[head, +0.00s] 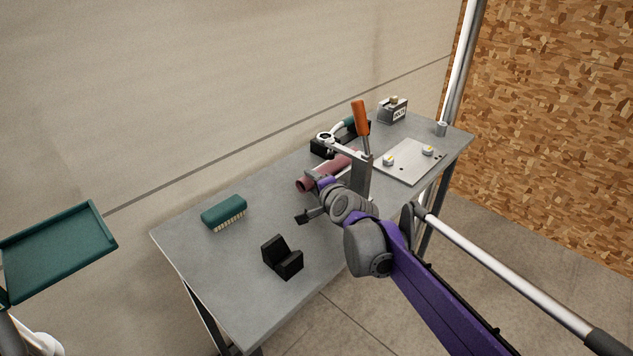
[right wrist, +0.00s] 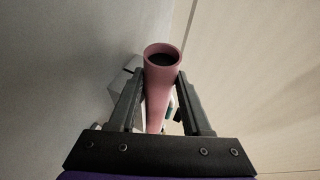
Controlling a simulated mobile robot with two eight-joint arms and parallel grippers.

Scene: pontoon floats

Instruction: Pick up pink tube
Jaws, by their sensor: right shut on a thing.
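The pink tube (head: 308,184) is in the middle of the grey table in the head view, partly hidden behind my right gripper and arm. My right gripper (head: 319,174) reaches over the table to it. In the right wrist view the pink tube (right wrist: 161,90) stands between the two dark fingers of my right gripper (right wrist: 160,88), its open hollow end facing the camera. The fingers are shut on it. Whether the tube touches the table cannot be told. My left gripper is not in view.
The grey table (head: 215,265) also holds a green brush (head: 224,213), a black V-shaped block (head: 283,257), an orange-handled tool (head: 361,118), a plate with knobs (head: 410,163) and a small grey box (head: 393,110). A green tray (head: 60,250) stands at left.

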